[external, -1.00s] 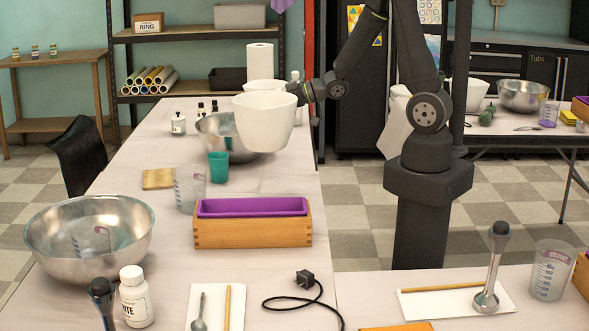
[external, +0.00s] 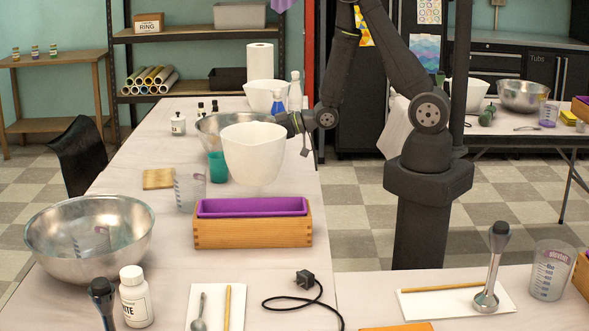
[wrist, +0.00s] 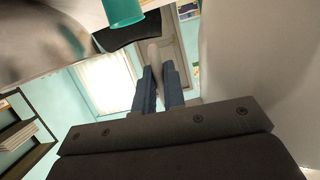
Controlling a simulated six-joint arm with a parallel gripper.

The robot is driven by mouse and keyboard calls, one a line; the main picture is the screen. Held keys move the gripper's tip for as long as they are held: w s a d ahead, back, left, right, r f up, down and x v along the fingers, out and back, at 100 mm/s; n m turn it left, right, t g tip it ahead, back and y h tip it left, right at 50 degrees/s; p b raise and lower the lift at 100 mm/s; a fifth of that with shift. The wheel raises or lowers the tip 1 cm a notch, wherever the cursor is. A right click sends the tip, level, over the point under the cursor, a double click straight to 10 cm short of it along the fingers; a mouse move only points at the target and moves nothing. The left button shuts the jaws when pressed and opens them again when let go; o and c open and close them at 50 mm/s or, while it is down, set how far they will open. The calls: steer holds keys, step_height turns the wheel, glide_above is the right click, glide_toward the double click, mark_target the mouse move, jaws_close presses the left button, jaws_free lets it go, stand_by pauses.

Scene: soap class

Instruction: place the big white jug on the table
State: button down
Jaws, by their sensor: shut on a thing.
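The big white jug (external: 252,153) is in the air or just at the table in the external view, in front of the large metal bowl; I cannot tell whether its base touches the table (external: 150,205). My gripper (external: 283,124) is at the jug's upper right side and shut on it. In the wrist view the two fingers (wrist: 158,85) are close together with a pale strip between them. A large pale surface fills the right of that view; I cannot tell whether it is the jug.
The purple-lined wooden box (external: 252,222) stands just in front of the jug. A teal cup (external: 217,167) and clear measuring cup (external: 189,188) stand left of it. The metal bowl (external: 208,128), another white jug (external: 265,95) and blue bottle (external: 277,104) are behind.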

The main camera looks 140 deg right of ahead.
steer(key=w+f, duration=0.1)
steer(key=w, duration=0.1)
steer(key=w+f, duration=0.1)
steer(key=w, duration=0.1)
steer(key=w+a+f, duration=0.1)
steer(key=w, duration=0.1)
steer(key=shift+w+a+f, duration=0.1)
steer(key=shift+f, duration=2.35)
steer(key=c, duration=1.5)
jaws_free()
steer(key=shift+s+a+r, duration=0.15)
steer(key=shift+s+r, duration=0.05)
steer(key=v, duration=1.1)
steer(key=shift+s+a+r, duration=0.15)
steer(key=shift+c, duration=0.3)
